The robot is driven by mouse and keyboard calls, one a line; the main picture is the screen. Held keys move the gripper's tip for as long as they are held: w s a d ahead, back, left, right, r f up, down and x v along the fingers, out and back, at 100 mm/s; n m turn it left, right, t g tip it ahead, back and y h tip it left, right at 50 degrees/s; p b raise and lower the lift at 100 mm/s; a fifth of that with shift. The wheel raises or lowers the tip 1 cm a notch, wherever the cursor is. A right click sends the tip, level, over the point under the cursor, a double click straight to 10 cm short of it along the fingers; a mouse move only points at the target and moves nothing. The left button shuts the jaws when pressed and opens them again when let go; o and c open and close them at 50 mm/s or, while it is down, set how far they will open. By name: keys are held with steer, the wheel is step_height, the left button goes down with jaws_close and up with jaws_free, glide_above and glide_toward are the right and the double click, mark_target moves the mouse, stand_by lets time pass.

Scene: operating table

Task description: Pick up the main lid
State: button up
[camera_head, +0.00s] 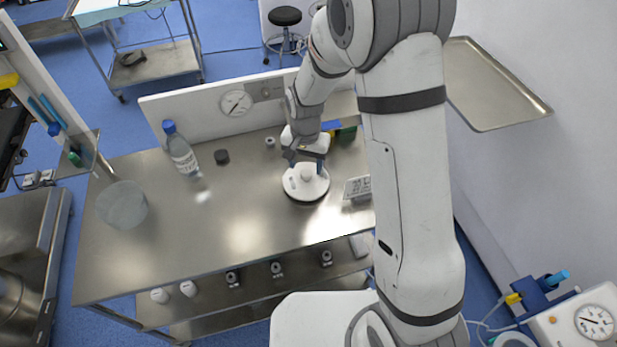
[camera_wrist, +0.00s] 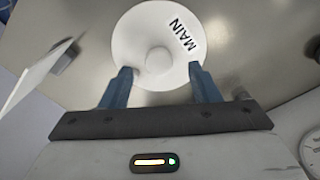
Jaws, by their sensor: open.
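The main lid (camera_head: 306,183) is a round white lid with a knob, lying on the steel table in the head view. It also shows in the wrist view (camera_wrist: 135,42), with a label reading MAIN and the knob near its middle. My gripper (camera_head: 305,160) is over the lid's far side. In the wrist view, the blue fingertips of my gripper (camera_wrist: 159,72) are spread apart, one on each side of the knob and just short of it. Nothing is between them that they touch visibly. What lies under the lid is mostly hidden.
On the steel table (camera_head: 235,225) stand a bottle with a blue cap (camera_head: 180,150), a translucent round container (camera_head: 122,205) and a small dark cap (camera_head: 221,157). A small sign (camera_head: 357,187) stands right of the lid. A white back panel (camera_head: 200,107) borders the table.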

mark_target(306, 178)
steer(key=shift+f, duration=1.4)
steer(key=shift+c, duration=0.2)
jaws_close()
